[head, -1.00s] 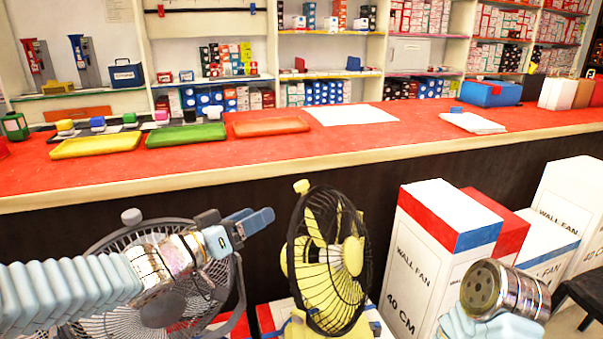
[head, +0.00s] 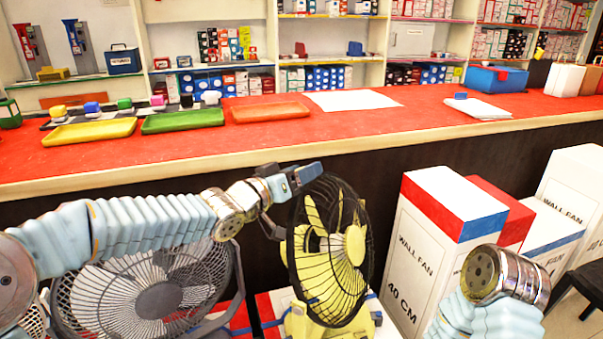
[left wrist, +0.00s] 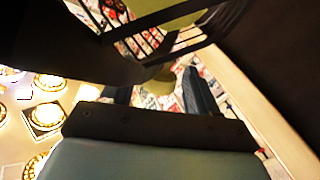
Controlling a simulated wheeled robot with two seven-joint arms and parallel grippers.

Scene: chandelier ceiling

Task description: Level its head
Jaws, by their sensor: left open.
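The yellow fan (head: 326,250) stands on its yellow base (head: 315,318) in front of the counter. Its round black-caged head is turned to the right and looks tipped back slightly, its top further left than its bottom. My left gripper (head: 306,174) is at the top of the cage and hides the pale knob there in the head view. In the left wrist view the open fingers of my left gripper (left wrist: 157,92) stand either side of the pale knob (left wrist: 153,80), under the dark cage. Contact with the knob cannot be told. My right gripper is out of view.
A larger grey fan (head: 160,295) stands left of the yellow fan, below my left arm. Tall wall-fan boxes (head: 425,260) stand close on its right. The red counter (head: 300,135) with trays (head: 270,112) runs behind. A dark stool (head: 580,290) is at the right edge.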

